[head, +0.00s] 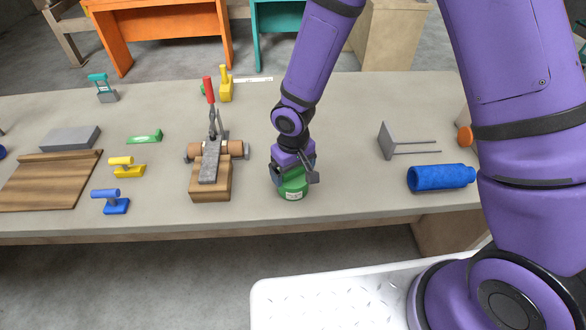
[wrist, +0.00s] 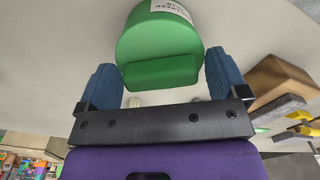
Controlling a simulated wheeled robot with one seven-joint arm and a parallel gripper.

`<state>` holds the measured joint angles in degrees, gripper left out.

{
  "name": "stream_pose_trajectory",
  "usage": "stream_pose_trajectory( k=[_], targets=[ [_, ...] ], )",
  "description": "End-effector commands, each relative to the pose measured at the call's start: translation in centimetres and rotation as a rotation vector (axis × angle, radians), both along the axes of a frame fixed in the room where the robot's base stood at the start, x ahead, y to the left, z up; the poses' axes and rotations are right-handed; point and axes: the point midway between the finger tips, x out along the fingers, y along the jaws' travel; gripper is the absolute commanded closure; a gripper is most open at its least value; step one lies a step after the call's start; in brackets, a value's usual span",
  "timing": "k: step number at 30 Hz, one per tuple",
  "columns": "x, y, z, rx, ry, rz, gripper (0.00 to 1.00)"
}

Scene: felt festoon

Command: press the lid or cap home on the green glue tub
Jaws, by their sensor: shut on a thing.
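The green glue tub (head: 292,188) stands upright near the front edge of the workbench, with a pale label on its front. It also shows in the wrist view (wrist: 160,35), with the printed label at the top. A green lid with a raised bar (wrist: 160,72) is at its near end in the wrist view. My gripper (wrist: 161,70) has its two blue fingers on either side of this bar and is shut on it. In the head view my gripper (head: 293,170) is straight above the tub and hides its top. I cannot tell whether a gap remains under the lid.
A wooden fixture with a red-handled clamp (head: 210,165) stands to the left of the tub. A blue bottle (head: 440,177) lies at right, near a grey two-pronged bracket (head: 392,142). Yellow (head: 127,167) and blue (head: 110,201) handled tools are farther left. Bench (head: 345,190) right of the tub is clear.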

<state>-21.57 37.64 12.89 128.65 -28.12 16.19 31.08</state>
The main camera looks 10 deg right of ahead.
Motion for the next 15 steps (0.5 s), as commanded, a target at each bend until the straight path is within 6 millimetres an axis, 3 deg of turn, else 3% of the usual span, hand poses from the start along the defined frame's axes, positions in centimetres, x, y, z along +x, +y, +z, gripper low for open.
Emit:
stream_pose_trajectory(
  k=[14,15],
  targets=[
    [0.0,0.0,-0.03,0.0,0.0,0.001,0.31],
    [0.0,0.0,-0.03,0.0,0.0,0.001,0.01]
  ],
)
